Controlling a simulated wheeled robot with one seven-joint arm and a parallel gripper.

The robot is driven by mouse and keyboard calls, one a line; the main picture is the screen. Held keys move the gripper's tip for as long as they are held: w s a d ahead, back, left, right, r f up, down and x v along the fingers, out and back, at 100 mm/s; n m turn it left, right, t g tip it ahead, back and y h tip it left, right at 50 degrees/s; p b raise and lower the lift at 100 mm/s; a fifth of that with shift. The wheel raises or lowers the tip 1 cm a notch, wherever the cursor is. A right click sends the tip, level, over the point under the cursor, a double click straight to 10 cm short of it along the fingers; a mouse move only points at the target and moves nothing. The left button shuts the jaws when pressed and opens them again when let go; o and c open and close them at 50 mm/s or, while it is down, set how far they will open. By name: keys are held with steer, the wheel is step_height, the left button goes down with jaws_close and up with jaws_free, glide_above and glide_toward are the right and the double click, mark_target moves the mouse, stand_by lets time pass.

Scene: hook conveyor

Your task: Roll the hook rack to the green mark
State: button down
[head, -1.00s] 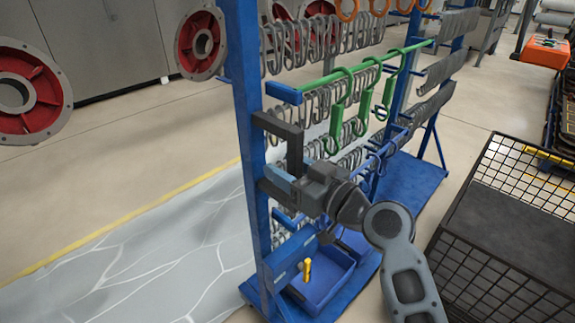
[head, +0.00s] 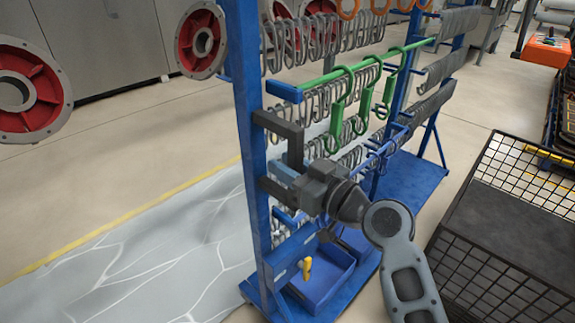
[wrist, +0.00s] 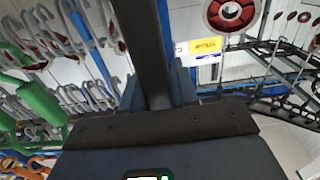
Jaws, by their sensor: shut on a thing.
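The hook rack (head: 254,165) is a blue steel frame on a blue base. Rows of grey hooks hang on it, with several green hooks (head: 363,95) on a green bar and orange ones at the top. A dark grey bracket-shaped handle (head: 295,150) is on its near post. My gripper (head: 286,178) is shut on this handle. In the wrist view the dark bar (wrist: 145,45) runs between the fingers of my gripper (wrist: 158,92), which partly hide behind it. I see no green mark on the floor in these views.
A black wire-mesh cage (head: 515,195) stands close on the right. Red-centred wheels (head: 30,92) hang at the left before grey cabinets (head: 100,45). A grey veined floor strip with a yellow edge line (head: 130,217) lies left of the rack. An orange box (head: 543,50) is at far right.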

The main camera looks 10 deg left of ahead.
steer(key=shift+w+d, duration=0.1)
steer(key=w+d+b, duration=0.5)
steer(key=w+b, duration=0.2)
steer(key=b, duration=0.1)
steer(key=shift+w+d, duration=0.15)
steer(key=shift+d, duration=0.2)
stand_by(0.3)
steer(key=c, duration=1)
jaws_free()
steer(key=shift+o, duration=0.2)
steer(key=v, duration=0.7)
steer(key=shift+s+d, duration=0.3)
